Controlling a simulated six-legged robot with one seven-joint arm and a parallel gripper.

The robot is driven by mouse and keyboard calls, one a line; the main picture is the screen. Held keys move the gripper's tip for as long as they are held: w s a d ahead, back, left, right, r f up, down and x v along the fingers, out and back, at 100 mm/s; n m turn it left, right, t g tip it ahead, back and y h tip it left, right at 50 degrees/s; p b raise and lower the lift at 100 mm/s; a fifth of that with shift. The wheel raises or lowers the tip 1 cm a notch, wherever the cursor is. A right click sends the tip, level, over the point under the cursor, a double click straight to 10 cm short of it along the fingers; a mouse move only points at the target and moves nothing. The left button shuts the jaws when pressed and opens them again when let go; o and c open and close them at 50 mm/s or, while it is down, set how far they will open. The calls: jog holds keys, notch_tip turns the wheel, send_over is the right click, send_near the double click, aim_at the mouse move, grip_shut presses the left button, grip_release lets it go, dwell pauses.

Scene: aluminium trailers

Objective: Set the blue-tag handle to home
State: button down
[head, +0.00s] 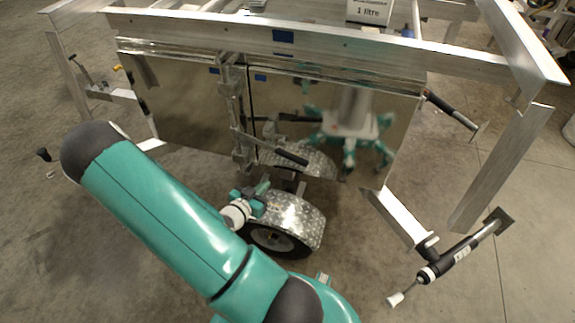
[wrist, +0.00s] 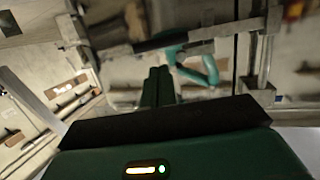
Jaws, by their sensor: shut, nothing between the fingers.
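A latch handle with a black grip (head: 291,156) slants down to the right from a vertical latch assembly on the trailer's mirror-like doors. In the wrist view, a dark bar that looks like this handle (wrist: 150,45) runs across the picture just beyond the fingertips. A blue tag (head: 283,36) is on the top rail, and smaller blue tags sit on the doors, one on the right door (head: 260,77). I cannot tell which tag belongs to the handle. My gripper (head: 262,188) is below and left of the grip. Its fingers (wrist: 160,70) are shut and empty, apart from the bar.
The trailer's doors (head: 190,115) reflect my body. A metal fender (head: 295,215) and wheel lie behind my gripper. A black-gripped jack (head: 455,255) stands out at the lower right, and a box marked 1 litre (head: 370,12) sits on top. The floor around is open.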

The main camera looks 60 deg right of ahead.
send_near(291, 159)
jog(key=x, duration=0.7)
jog(key=shift+a+f, duration=0.1)
jog(key=shift+f, duration=0.05)
jog(key=r+x, duration=0.1)
jog(key=x, duration=0.6)
jog(key=shift+s+d+r, duration=0.15)
jog(key=shift+d+r, duration=0.2)
jog(key=shift+r, duration=0.05)
jog(key=shift+d, duration=0.1)
jog(key=shift+s, duration=0.1)
